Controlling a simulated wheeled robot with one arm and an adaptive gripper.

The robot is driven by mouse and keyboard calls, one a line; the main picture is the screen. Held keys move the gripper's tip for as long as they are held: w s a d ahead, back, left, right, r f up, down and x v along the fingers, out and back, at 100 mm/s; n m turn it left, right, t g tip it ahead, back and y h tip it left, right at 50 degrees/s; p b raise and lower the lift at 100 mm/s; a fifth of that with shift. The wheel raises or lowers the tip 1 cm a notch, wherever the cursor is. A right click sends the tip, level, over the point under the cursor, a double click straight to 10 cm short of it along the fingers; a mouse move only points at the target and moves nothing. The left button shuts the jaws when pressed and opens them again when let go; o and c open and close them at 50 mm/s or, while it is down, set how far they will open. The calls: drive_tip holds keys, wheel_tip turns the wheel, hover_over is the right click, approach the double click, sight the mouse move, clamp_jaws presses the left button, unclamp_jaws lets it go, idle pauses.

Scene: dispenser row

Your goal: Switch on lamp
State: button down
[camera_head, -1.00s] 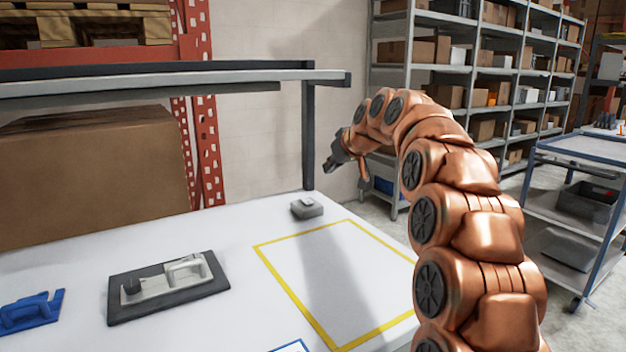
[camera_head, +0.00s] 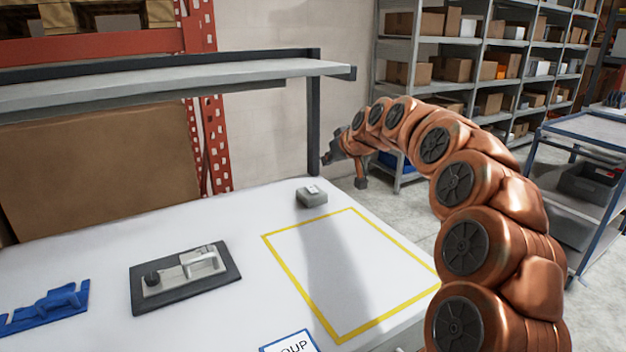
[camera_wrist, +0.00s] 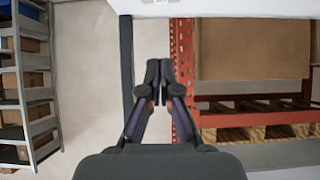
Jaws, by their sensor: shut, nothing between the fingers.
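A small grey box (camera_head: 312,198) with a pale rocker-like piece on top sits at the far right part of the white table (camera_head: 225,315), near the shelf post. Whether it is the lamp's switch I cannot tell. No lamp can be made out. My gripper (camera_head: 327,158) is in the air above and slightly right of the box, apart from it. In the wrist view my gripper (camera_wrist: 159,72) shows its two fingers together with nothing between them. The table edge is at the top of that view.
A grey overhead shelf (camera_head: 180,85) on a dark post (camera_head: 314,120) spans the table's back. A yellow-outlined area (camera_head: 385,280) is empty. A dark plate with a grey fixture (camera_head: 190,278) and a blue fixture (camera_head: 45,308) stand left. A cart (camera_head: 590,130) is at right.

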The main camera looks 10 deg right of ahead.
drive_tip(key=p, duration=0.2)
hover_over(313, 188)
drive_tip(key=f, duration=0.6)
drive_tip(key=shift+s+f, duration=0.15)
drive_tip(key=shift+s, duration=0.1)
drive_tip(key=shift+w+f, duration=0.2)
drive_tip(key=shift+f, duration=1.65)
drive_tip(key=shift+w, duration=0.1)
drive_tip(key=shift+f+p, duration=0.15)
drive_tip(key=shift+p, duration=0.25)
drive_tip(key=shift+a+f, duration=0.1)
